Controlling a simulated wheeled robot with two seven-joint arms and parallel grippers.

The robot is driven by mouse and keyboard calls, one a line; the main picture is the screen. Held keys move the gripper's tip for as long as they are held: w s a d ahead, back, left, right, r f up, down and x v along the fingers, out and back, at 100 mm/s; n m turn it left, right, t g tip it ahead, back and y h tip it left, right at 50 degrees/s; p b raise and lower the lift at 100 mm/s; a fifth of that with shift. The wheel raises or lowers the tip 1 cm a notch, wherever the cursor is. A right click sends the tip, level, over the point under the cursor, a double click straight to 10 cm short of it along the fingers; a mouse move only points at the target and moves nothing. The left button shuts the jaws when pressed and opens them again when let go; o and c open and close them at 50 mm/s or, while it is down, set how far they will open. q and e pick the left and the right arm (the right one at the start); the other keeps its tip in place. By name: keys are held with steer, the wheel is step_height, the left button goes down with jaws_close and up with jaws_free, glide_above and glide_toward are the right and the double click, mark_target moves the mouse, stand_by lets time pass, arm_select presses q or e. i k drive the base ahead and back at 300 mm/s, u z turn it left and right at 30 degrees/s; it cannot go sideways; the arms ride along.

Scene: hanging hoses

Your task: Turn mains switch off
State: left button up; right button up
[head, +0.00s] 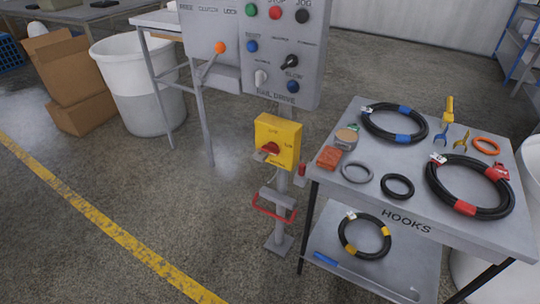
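The mains switch is a yellow box (287,133) with a red rotary knob (270,148) on its front, mounted on a grey post below the control panel. Small marks are printed around the knob, but they are too small to read surely. I cannot tell which setting the knob points to. A small grey piece sits at the box's lower left, beside the knob. Neither of my grippers shows in the head view, and nothing is touching the switch knob.
The grey control panel (275,50) with buttons stands above. A lever with an orange ball (220,47) is at its left. A red bar (272,211) sticks out low on the post. A hooks table (425,208) with coiled hoses stands at right. Floor at left front is clear.

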mark_target(272, 147)
steer(key=u, duration=1.8)
steer(key=i, duration=2.5)
steer(key=z, duration=2.95)
